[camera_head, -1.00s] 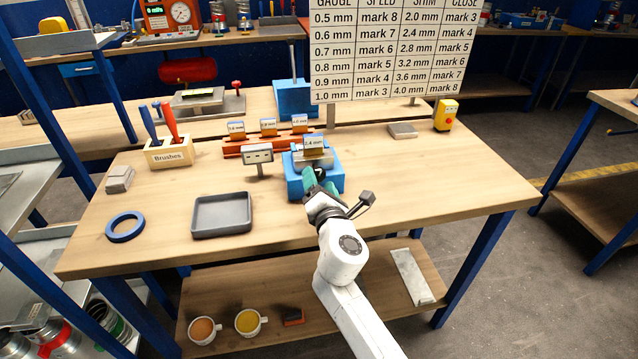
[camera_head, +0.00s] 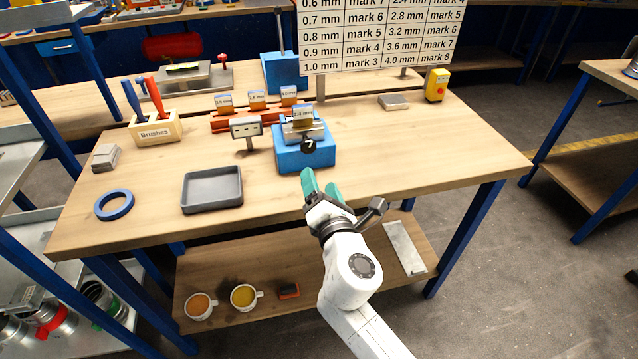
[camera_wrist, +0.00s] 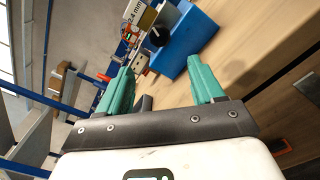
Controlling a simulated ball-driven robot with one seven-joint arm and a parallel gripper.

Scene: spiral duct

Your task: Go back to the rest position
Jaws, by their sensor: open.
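My gripper (camera_head: 322,186) has green fingertips and is open and empty, just in front of the blue block device on the workbench (camera_head: 400,150). In the wrist view the two fingers (camera_wrist: 160,85) stand apart with nothing between them. The blue device (camera_head: 303,157) carries a black knob (camera_head: 308,146) marked 7 and a shim with a size label (camera_head: 303,113) on top. It also shows beyond the fingers in the wrist view (camera_wrist: 190,40), where the label reads 2.4 mm. The gripper is apart from the device.
A small gauge stand (camera_head: 246,128) is beside the device. A yellow box (camera_head: 437,85) stands at the back right. The bench's right side is mostly clear.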

